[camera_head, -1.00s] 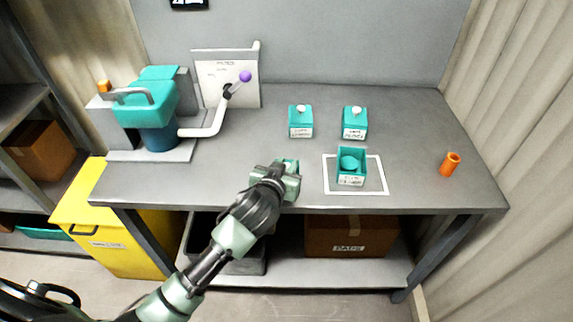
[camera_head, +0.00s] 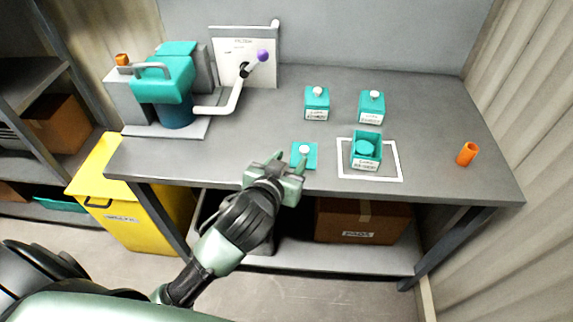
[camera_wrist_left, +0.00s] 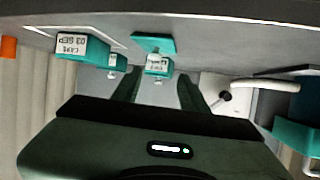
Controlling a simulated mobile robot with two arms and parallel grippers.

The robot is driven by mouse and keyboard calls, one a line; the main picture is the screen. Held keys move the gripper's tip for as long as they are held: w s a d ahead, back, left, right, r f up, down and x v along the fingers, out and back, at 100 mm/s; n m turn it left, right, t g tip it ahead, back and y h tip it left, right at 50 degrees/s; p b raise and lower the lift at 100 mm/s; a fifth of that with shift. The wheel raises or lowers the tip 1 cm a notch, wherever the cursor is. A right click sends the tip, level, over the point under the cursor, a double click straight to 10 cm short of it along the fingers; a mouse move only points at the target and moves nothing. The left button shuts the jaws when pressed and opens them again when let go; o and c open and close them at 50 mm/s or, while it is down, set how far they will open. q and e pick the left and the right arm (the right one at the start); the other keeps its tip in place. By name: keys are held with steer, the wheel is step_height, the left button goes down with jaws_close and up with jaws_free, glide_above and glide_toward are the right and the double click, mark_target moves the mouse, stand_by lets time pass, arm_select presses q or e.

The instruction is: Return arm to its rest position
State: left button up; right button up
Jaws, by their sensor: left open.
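In the left wrist view, the open fingers (camera_wrist_left: 158,90) point toward the teal lid (camera_wrist_left: 153,43) and a labelled teal box. My right gripper is not in view.
An open teal box (camera_head: 366,163) stands inside a white outline. Two lidded teal boxes (camera_head: 317,104) (camera_head: 371,107) stand behind. A teal machine (camera_head: 165,80) with a purple-knobbed lever is at left. An orange cylinder (camera_head: 467,153) stands at right. A yellow bin (camera_head: 118,222) is at lower left.

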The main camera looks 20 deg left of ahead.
arm_select(q)
steer(key=shift+v, duration=0.95)
